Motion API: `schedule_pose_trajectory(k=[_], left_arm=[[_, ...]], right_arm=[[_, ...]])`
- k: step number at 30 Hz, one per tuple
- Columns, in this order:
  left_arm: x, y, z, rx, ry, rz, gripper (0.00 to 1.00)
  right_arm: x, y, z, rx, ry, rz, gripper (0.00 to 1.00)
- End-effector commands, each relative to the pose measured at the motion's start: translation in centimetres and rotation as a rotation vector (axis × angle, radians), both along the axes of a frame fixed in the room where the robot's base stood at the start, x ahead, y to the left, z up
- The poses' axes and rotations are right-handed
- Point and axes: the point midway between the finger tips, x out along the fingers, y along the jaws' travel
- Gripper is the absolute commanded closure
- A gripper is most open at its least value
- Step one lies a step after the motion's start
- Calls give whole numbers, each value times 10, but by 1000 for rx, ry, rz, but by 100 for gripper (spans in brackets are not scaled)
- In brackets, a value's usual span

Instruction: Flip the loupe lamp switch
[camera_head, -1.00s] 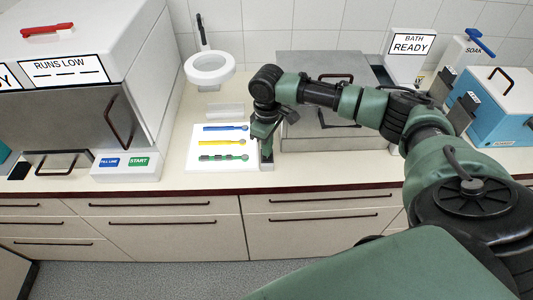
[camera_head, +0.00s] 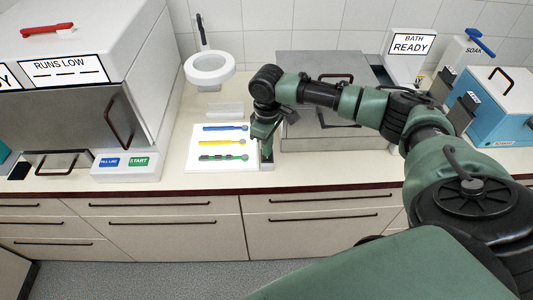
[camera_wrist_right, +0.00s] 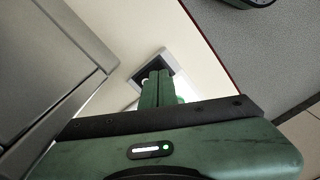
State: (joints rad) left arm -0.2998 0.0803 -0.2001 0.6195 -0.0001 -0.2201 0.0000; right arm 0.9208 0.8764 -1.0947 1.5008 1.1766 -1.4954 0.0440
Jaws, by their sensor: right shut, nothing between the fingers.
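The loupe lamp (camera_head: 209,69) is a white ring on a dark stem, standing at the back of the counter. A small grey switch box (camera_head: 267,166) sits near the counter's front edge, right of a bright white panel (camera_head: 222,170). My right gripper (camera_head: 266,152) is shut and empty, pointing down at the box. In the right wrist view the shut fingers (camera_wrist_right: 160,82) are over the pale box (camera_wrist_right: 176,57) with a dark top and partly hide it. I cannot tell whether they touch it. My left gripper is not in view.
Blue, yellow and green strips (camera_head: 224,143) lie on the panel. A steel bath (camera_head: 320,65) stands right behind my right arm. A white machine (camera_head: 85,50) and a START button box (camera_head: 127,166) stand left. Bare counter (camera_head: 178,140) lies between.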

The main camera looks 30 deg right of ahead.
Motion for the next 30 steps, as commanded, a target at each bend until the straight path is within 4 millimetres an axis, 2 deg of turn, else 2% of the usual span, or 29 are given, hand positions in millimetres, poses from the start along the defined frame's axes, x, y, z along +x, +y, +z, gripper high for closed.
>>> schedule_pose_trajectory(k=[30], left_arm=[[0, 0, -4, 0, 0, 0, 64]], right_arm=[[0, 0, -15, 0, 0, 0, 100]])
